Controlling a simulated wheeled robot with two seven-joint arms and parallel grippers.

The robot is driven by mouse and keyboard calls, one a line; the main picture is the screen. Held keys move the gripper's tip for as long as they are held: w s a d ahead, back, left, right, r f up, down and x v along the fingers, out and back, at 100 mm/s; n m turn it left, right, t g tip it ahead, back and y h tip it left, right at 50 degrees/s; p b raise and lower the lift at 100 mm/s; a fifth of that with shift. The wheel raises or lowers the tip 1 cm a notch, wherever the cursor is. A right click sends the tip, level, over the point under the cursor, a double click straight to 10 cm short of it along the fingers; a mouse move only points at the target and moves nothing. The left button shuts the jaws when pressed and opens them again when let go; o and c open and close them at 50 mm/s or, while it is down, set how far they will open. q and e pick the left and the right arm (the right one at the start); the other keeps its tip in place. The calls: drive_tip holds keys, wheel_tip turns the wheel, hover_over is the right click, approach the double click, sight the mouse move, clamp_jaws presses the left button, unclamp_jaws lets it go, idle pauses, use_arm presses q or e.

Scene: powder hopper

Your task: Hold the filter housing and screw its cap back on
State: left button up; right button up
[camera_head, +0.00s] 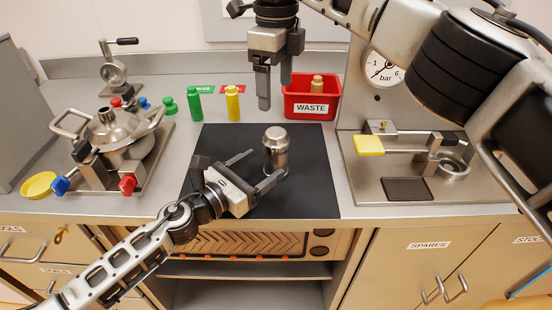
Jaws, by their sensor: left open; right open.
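The filter housing (276,158) is a small silvery metal cylinder standing upright on the black mat (317,190). A domed metal top, which looks like its cap (275,133), sits on it; I cannot tell how tightly it is seated. My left gripper (256,169) is low over the mat, with its fingers open and pointing at the housing. One finger is near the front of the housing and the other is behind to its left; contact is unclear. My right gripper (275,98) hangs above and behind the housing, open and empty, with its fingers pointing down.
A red WASTE bin (311,106) holding a tan object stands behind right. A green bottle (195,105) and a yellow bottle (233,105) stand behind left. A metal hopper vessel (112,133) is at left. A fixture with a yellow handle (369,145) is at right.

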use_arm(q)
drive_tip(key=b+v, duration=0.2)
drive_tip(key=v, duration=0.8)
use_arm(e)
wheel_tip(320, 180, down, 2)
drive_tip(key=shift+f, duration=0.15)
use_arm(q)
drive_tip(key=shift+s+a, duration=0.1)
drive_tip(key=shift+s, duration=0.05)
drive_tip(key=shift+s, duration=0.1)
use_arm(e)
drive_tip(key=shift+f, duration=0.1)
